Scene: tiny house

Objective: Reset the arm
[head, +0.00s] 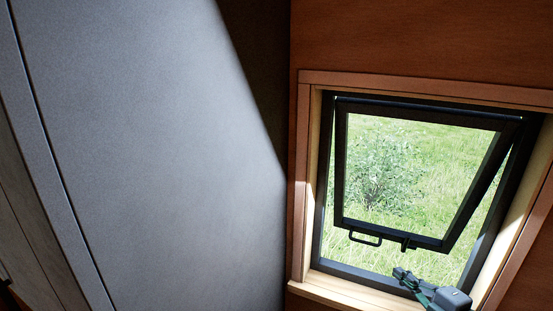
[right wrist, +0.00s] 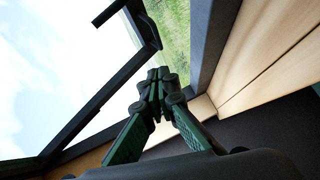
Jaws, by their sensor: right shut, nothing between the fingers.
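My right gripper (head: 404,275) shows at the bottom right of the head view, in front of the lower part of the window. In the right wrist view my right gripper (right wrist: 158,78) has its fingertips together with nothing between them. The window sash (head: 340,170) is a dark frame tilted outward at its bottom, with a handle (head: 365,239) on its lower bar. The fingertips are below and to the right of this handle in the head view. The sash also shows in the right wrist view (right wrist: 100,98). My left gripper is not in view.
A wooden window frame (head: 303,180) with a light wooden sill (head: 345,294) surrounds the opening. A large grey panel (head: 150,150) fills the left of the head view. Brown wooden wall (head: 420,40) lies above the window. Grass and a bush show outside.

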